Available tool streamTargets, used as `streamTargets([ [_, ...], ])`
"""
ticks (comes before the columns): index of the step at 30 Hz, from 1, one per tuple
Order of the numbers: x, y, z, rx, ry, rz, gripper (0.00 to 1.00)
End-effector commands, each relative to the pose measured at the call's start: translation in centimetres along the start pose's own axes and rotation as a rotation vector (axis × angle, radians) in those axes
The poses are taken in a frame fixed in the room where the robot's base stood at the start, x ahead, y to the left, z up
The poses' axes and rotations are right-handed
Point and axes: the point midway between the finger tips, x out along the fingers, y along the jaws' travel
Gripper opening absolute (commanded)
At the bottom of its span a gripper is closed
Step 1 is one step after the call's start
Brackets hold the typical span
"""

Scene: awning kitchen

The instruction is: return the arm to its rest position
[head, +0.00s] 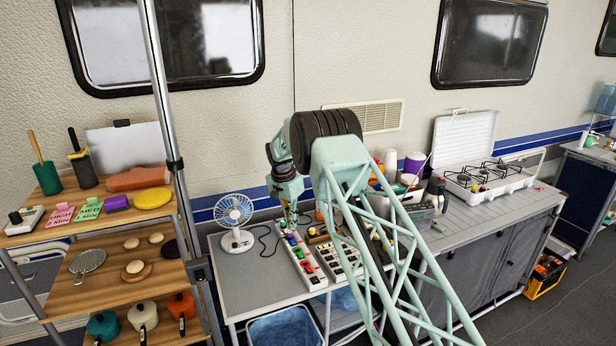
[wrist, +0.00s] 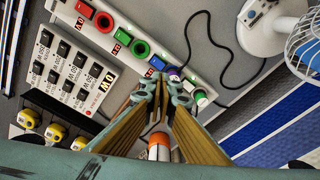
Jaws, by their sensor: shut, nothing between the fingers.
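My arm reaches over the grey table in the head view, with my gripper (head: 291,222) pointing down at the back end of a long white control panel (head: 312,277). In the wrist view my gripper (wrist: 163,82) is shut and empty. Its tips overlap the far end of the panel (wrist: 123,14), near a purple knob and a pale knob. I cannot tell whether the tips touch the panel. The gripper and arm hide part of the table.
A white fan (head: 235,222) stands left of the panel, with a black cable between. A switch box (head: 338,258) lies on the right. A gas stove (head: 487,180) is right. Open wall space lies above.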

Motion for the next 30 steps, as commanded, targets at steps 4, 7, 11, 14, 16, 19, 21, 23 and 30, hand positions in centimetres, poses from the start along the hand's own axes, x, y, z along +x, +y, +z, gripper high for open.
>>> streamTargets([
  [4, -1.2, 0.4, -0.3, -0.004, 0.002, -0.004, 0.00],
  [7, -2.5, 1.0, -0.6, -0.011, 0.002, -0.007, 0.00],
  [11, -4.7, 2.0, -1.0, -0.023, 0.004, -0.012, 0.00],
  [14, -6.7, 3.0, -1.3, -0.035, 0.005, -0.016, 0.00],
  [16, -8.0, 3.7, -1.4, -0.043, 0.006, -0.019, 0.00],
  [19, -9.9, 4.8, -1.6, -0.056, 0.007, -0.023, 0.00],
  [21, -11.2, 5.6, -1.7, -0.063, 0.008, -0.025, 0.00],
  [23, -12.4, 6.2, -1.8, -0.071, 0.010, -0.029, 0.00],
  [30, -16.8, 9.1, -1.9, -0.098, 0.013, -0.038, 0.00],
])
